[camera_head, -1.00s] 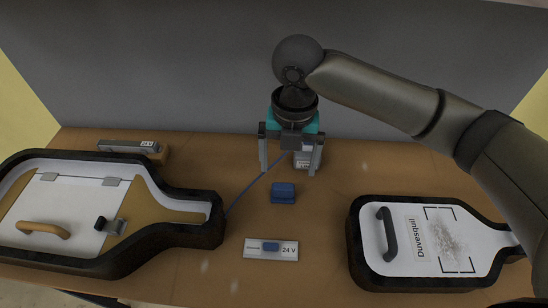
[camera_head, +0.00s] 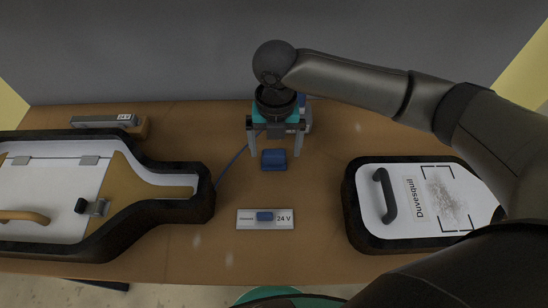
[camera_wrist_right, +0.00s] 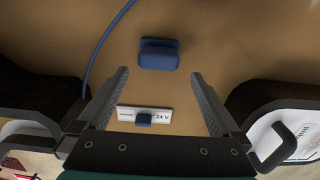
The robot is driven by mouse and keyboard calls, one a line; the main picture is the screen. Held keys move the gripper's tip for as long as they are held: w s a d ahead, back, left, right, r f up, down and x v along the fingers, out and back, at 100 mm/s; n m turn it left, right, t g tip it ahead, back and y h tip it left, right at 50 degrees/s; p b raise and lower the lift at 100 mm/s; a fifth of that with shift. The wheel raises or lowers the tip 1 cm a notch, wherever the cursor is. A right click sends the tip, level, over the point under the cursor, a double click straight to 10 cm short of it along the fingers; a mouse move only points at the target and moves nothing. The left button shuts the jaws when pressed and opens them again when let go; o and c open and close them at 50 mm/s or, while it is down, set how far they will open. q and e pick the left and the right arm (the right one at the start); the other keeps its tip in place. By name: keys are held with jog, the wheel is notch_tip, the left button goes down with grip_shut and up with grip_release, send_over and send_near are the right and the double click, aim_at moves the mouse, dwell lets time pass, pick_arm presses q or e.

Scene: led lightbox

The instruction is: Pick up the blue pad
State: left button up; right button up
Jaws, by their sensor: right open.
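The blue pad (camera_head: 274,160) is a small block on the brown table, in the middle of the head view. It also shows in the right wrist view (camera_wrist_right: 159,55), just past the fingertips. My right gripper (camera_head: 275,153) is open and empty. In the head view its two fingers show to either side of the pad. In the wrist view the pad lies beyond the gap between the fingertips (camera_wrist_right: 160,76), apart from both fingers. My left gripper is not in view.
A white plate marked 24 V (camera_head: 285,219), with a small blue piece on it, lies in front of the pad. A black-rimmed bottle-shaped box (camera_head: 205,205) is on the left and another (camera_head: 355,215) on the right. A blue cable (camera_head: 231,166) runs left of the pad.

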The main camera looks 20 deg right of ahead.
aim_at(274, 156)
notch_tip(274, 156, down, 5)
jog(key=shift+w+a+r+b, duration=0.1)
jog(key=shift+w+b, duration=0.05)
jog(key=shift+b, duration=0.55)
jog(key=shift+c, duration=0.2)
jog(key=c, duration=1.3)
jog(key=shift+r, duration=0.1)
notch_tip(274, 156, up, 10)
jog(key=p, duration=0.3)
jog(key=o, duration=0.8)
jog(key=c, duration=0.6)
